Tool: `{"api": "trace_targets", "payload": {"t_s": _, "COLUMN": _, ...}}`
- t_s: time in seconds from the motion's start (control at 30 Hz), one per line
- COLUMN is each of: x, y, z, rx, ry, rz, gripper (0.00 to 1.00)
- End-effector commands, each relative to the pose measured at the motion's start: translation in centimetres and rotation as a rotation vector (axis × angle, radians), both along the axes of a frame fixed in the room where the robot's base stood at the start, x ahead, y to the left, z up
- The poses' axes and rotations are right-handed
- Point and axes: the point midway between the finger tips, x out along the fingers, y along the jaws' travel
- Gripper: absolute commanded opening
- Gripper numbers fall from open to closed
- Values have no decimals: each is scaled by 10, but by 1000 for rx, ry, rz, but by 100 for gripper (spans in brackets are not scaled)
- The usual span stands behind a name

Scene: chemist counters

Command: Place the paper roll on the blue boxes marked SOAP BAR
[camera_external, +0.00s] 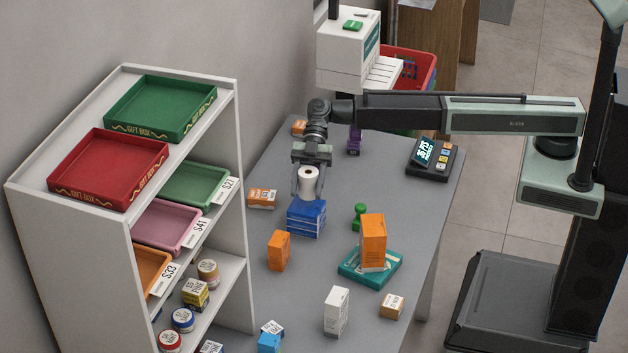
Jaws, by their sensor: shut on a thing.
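The white paper roll (308,184) is upright on or just above the stacked blue boxes (305,221) on the grey table; I cannot tell whether it touches them. My gripper (308,178) points down with its fingers on both sides of the roll and is shut on it. The lettering on the blue boxes is too small to read. The underside of the roll is hard to make out against the top blue box.
Orange boxes stand left (262,198) and in front (278,250) of the blue stack. A green bottle-like object (359,215) and an orange box (373,240) on a teal box (357,275) are to the right. A white shelf (243,170) borders the table's left.

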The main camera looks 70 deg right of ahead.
Motion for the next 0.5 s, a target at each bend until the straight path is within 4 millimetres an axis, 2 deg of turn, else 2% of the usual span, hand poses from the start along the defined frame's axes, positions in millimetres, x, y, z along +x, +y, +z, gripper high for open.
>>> {"api": "trace_targets", "payload": {"t_s": 0.07, "x": 8, "y": 5, "z": -4, "rx": 0, "ry": 0, "rz": 0, "gripper": 6}}
{"api": "trace_targets", "payload": {"t_s": 0.1, "x": 6, "y": 4, "z": -17, "rx": 0, "ry": 0, "rz": 0, "gripper": 6}}
{"api": "trace_targets", "payload": {"t_s": 0.23, "x": 5, "y": 4, "z": -39, "rx": 0, "ry": 0, "rz": 0, "gripper": 6}}
{"api": "trace_targets", "payload": {"t_s": 0.5, "x": 5, "y": 4, "z": -36, "rx": 0, "ry": 0, "rz": 0, "gripper": 6}}
